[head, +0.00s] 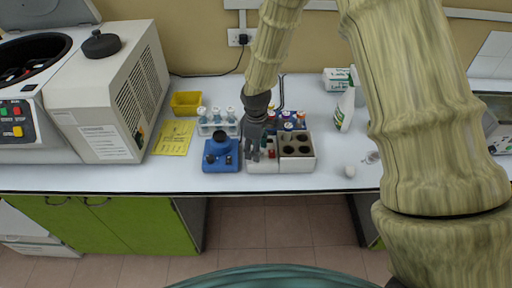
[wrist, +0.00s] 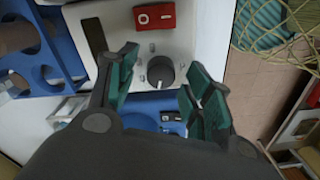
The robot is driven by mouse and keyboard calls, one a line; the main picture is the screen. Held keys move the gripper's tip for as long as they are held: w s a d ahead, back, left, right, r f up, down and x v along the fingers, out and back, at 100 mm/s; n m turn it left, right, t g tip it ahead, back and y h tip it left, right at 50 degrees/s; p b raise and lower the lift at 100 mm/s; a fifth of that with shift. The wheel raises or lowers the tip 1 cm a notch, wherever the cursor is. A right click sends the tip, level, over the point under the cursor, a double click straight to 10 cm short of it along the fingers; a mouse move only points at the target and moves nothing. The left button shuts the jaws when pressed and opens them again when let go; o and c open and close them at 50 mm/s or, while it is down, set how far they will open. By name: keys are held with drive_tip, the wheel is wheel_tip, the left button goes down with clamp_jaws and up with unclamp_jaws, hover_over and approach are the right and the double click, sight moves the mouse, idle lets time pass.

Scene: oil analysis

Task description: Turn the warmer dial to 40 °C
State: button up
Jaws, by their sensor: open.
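The warmer (head: 306,162) is a white block with dark round wells on the bench, with a control panel at its left part. In the wrist view its white panel (wrist: 188,28) carries a dark grey round dial (wrist: 160,70) with small marks around it. A light pointer line shows on the dial's lower side; the temperature it points to is too small to read. My gripper (head: 256,157) is above the panel. In the wrist view my gripper (wrist: 160,96) is open, with teal-padded fingers either side of and nearer than the dial; nothing is held.
A red rocker switch (wrist: 154,15) and dark display (wrist: 94,36) share the panel. A blue device (head: 221,158) stands close left. Behind are a bottle rack (head: 215,128) and a yellow tray (head: 186,103). A spray bottle (head: 345,112) stands right. The front bench strip is clear.

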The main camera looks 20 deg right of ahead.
drive_tip(key=shift+f, duration=0.3)
drive_tip(key=c, duration=1.1)
drive_tip(key=shift+o, duration=0.2)
drive_tip(key=m, duration=0.4)
drive_tip(key=shift+m+b, duration=0.4)
drive_tip(key=m, duration=0.4)
drive_tip(key=shift+m, duration=0.4)
